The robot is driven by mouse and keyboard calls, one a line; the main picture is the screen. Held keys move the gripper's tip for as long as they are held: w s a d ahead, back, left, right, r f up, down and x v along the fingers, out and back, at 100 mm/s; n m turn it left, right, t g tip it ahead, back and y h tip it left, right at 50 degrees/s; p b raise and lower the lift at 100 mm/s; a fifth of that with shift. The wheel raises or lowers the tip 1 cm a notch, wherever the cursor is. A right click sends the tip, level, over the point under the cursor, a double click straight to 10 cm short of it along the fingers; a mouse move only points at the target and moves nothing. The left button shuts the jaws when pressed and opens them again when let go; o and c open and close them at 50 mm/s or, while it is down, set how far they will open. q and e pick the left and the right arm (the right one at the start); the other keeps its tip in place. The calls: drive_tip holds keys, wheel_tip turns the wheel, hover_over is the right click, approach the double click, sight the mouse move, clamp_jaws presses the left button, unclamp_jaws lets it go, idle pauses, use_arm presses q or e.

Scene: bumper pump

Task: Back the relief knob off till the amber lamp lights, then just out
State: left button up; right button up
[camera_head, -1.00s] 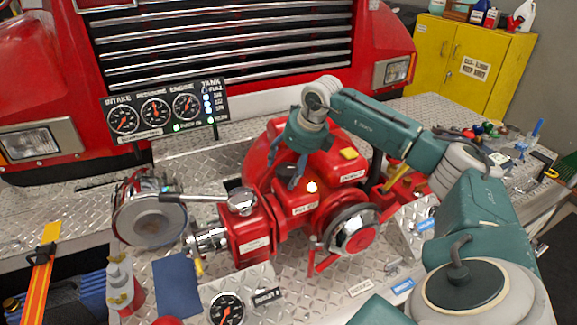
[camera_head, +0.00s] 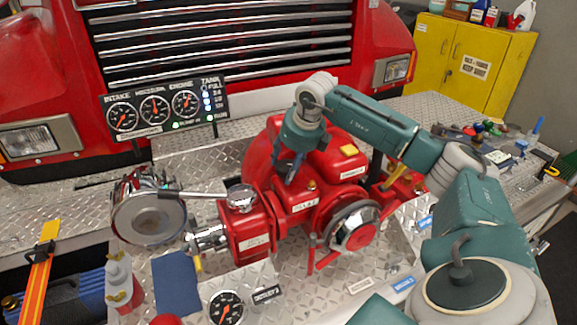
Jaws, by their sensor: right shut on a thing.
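The red pump (camera_head: 258,235) sits on the diamond-plate bumper. My right gripper (camera_head: 289,178) reaches down onto the top of its red relief valve housing (camera_head: 296,200). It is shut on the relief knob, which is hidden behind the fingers. The small amber lamp (camera_head: 312,184) is just right of the fingertips and looks unlit, a dull amber dome. My left gripper is not in view.
A gauge panel (camera_head: 165,110) stands behind on the left. A chrome-capped outlet (camera_head: 353,228) is right of the valve. A long-handled lever (camera_head: 190,194), a round gauge (camera_head: 226,308) and a blue cloth (camera_head: 177,284) lie around the pump's left and front.

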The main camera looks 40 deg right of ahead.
drive_tip(key=o, duration=1.1)
drive_tip(key=shift+w+d+r, duration=0.1)
drive_tip(key=shift+w+r, duration=0.05)
drive_tip(key=shift+r, duration=0.05)
drive_tip(key=shift+f, duration=0.1)
drive_tip(key=v, duration=1.2)
